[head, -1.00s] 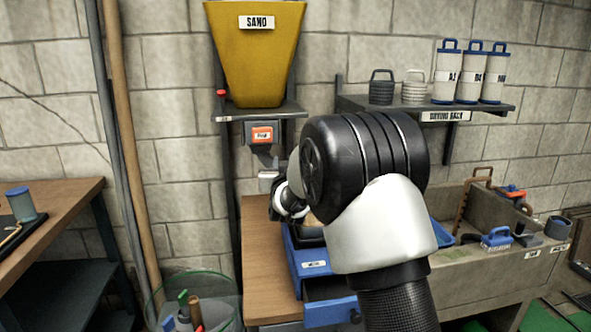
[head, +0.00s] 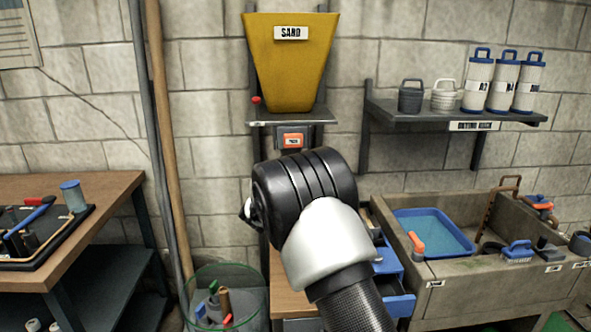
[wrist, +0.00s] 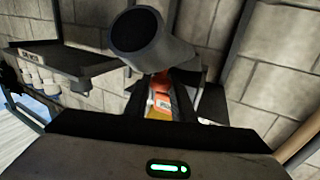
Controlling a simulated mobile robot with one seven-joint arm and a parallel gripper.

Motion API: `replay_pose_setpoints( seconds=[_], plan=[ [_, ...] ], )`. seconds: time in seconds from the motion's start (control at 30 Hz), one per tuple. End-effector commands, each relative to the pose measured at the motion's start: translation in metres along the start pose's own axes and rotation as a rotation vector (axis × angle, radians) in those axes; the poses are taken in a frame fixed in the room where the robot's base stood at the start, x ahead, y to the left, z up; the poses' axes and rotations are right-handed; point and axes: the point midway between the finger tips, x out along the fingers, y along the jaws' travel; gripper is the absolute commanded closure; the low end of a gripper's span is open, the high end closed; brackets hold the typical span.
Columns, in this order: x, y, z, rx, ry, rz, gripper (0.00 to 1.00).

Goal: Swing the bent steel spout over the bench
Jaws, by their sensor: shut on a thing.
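The bent steel spout (wrist: 150,38) is a grey tube with a round open mouth, at the top of the wrist view. In the head view it is hidden behind my arm, below the yellow sand hopper. My gripper (wrist: 178,88) is shut on the spout, though the finger contact is dark and hard to make out. In the head view my own wrist hides the gripper. The wooden bench (head: 290,298) stands below the hopper, partly covered by my arm.
The yellow sand hopper (head: 290,65) sits above an orange-labelled box (head: 292,140). A drying rack (head: 440,115) holds buckets and canisters at right. A stone sink (head: 450,280) with a blue tray (head: 435,230) stands right of the bench. A green-rimmed bin (head: 225,290) is at lower left.

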Motion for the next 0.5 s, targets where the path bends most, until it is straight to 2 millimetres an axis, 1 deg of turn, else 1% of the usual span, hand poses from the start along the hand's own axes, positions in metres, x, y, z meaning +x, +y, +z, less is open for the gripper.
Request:
replay_pose_setpoints(
  seconds=[0.1,0.13,0.2,0.23,0.5],
  plan=[
    [0.0008,0.001,-0.0009,0.001,0.002,0.001,1.0],
    [0.0009,0.001,-0.0009,0.001,0.002,0.001,0.74],
    [0.0009,0.001,-0.001,0.001,0.002,0.001,0.62],
    [0.0008,0.001,-0.0009,0.001,0.002,0.001,0.6],
    [0.0,0.0004,-0.0008,0.001,0.002,0.0,0.6]
  ],
)
